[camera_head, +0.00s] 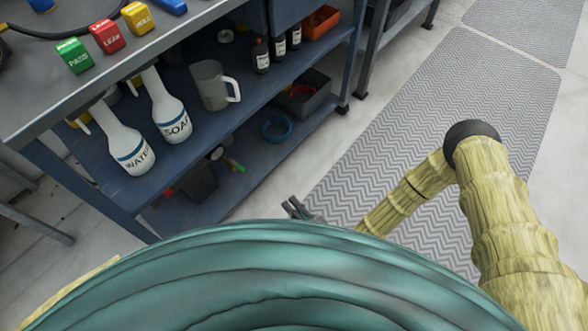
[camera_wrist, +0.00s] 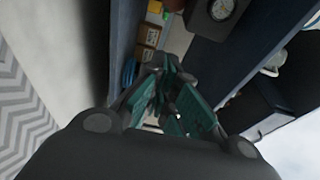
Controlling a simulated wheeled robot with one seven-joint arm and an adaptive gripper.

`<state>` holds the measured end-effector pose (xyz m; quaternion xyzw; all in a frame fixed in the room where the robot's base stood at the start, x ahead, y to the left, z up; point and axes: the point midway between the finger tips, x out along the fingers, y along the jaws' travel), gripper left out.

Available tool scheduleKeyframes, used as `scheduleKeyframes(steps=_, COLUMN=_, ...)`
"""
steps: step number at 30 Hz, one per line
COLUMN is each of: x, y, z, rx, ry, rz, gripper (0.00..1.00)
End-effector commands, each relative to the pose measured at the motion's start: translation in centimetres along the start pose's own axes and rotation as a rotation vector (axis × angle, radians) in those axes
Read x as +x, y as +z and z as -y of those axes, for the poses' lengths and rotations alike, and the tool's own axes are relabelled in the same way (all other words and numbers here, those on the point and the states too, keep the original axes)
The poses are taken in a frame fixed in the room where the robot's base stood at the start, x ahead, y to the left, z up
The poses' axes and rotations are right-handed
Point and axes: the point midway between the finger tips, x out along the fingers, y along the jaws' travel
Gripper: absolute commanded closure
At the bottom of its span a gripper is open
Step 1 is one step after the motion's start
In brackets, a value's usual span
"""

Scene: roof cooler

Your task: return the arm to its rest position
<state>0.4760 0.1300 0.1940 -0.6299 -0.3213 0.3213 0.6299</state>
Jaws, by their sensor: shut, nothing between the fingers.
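My gripper (camera_head: 295,208) shows as small dark fingers just past the teal front of my body, low over the patterned mat beside the workbench. My arm in its yellow sleeve bends down at the right and reaches back toward the gripper. In the wrist view, my gripper (camera_wrist: 168,105) has teal finger pads and is shut with nothing held. Part of the wrist is hidden behind my body in the head view.
A blue workbench (camera_head: 40,98) stands at the left. Its shelf bears two white spray bottles (camera_head: 172,118), a clear jug (camera_head: 212,85) and a dark bin (camera_head: 303,93). Coloured blocks (camera_head: 107,36) sit on top. The grey mat (camera_head: 440,90) at the right is clear.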

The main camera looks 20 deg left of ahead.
Motion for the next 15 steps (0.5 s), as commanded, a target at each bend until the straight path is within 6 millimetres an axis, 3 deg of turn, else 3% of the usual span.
scheduleKeyframes(steps=10, x=-0.6, y=-0.2, z=-0.3, rx=-0.027, ry=0.048, rz=0.007, gripper=1.00)
scheduleKeyframes(steps=15, x=-3.9, y=-1.4, z=-2.1, rx=-0.159, ry=0.284, rz=0.043, gripper=1.00)
